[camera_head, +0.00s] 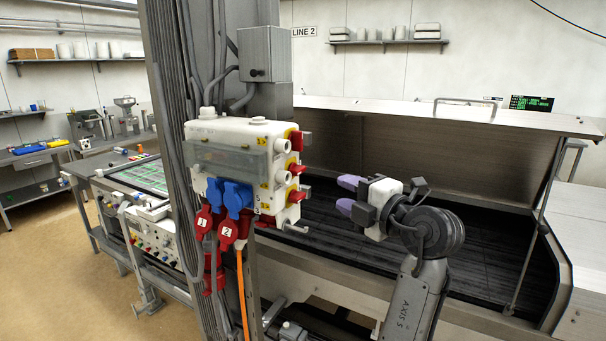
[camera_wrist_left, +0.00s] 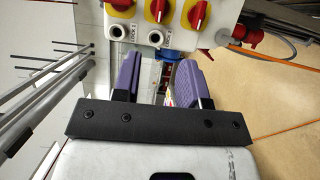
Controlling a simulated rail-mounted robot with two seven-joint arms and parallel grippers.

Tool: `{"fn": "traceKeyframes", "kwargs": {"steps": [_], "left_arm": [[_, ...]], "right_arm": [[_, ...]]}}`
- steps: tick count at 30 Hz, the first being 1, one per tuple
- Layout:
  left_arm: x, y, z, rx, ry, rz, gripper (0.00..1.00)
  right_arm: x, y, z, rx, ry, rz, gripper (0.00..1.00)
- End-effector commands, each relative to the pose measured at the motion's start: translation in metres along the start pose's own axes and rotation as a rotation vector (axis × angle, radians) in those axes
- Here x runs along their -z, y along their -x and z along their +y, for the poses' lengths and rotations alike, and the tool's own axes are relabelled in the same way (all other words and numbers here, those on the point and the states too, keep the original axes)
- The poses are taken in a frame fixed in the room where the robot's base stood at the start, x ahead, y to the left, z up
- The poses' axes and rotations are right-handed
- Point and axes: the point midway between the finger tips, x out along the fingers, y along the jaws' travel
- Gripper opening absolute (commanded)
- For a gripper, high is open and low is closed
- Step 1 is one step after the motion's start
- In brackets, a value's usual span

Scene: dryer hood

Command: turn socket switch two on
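The white socket box (camera_head: 228,128) hangs on the column, with red sockets marked 1 (camera_head: 202,222) and 2 (camera_head: 230,231) below it. Several red rotary switches on yellow plates sit on its right side, an upper one (camera_head: 296,140) and a middle one (camera_head: 296,170) among them. In the left wrist view three red knobs show along the top: left (camera_wrist_left: 121,4), middle (camera_wrist_left: 159,8) and right (camera_wrist_left: 198,14). I cannot read which is switch two. My left gripper (camera_head: 348,195) is open and empty, right of the box and apart from it; its purple fingers point at the switch side (camera_wrist_left: 157,80).
An orange cable (camera_head: 242,290) hangs below socket 2. Two blue sockets (camera_head: 237,195) and short protruding fittings (camera_head: 283,146) are on the box. The hooded dark conveyor bed (camera_head: 470,245) lies behind my left arm. Open space lies between box and gripper.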

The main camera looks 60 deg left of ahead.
Motion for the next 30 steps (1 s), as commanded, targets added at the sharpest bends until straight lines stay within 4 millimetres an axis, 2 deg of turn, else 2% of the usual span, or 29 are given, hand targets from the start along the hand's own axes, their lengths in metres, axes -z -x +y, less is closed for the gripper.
{"fn": "traceKeyframes", "kwargs": {"steps": [5,18,24,30], "left_arm": [[0.001,-0.023,0.002,0.0,0.006,0.003,0.39],[0.0,-0.101,0.002,0.0,0.003,0.002,0.39],[0.0,-0.123,0.001,0.0,0.002,0.001,0.39],[0.0,-0.133,0.0,0.0,0.003,0.0,0.39]], "right_arm": [[0.002,0.006,0.002,-0.004,0.003,0.001,0.0],[0.008,0.023,0.006,-0.013,0.013,0.001,0.0],[0.009,0.027,0.005,-0.01,0.009,0.002,0.0],[0.01,0.029,0.003,-0.006,0.004,0.003,0.0]]}}
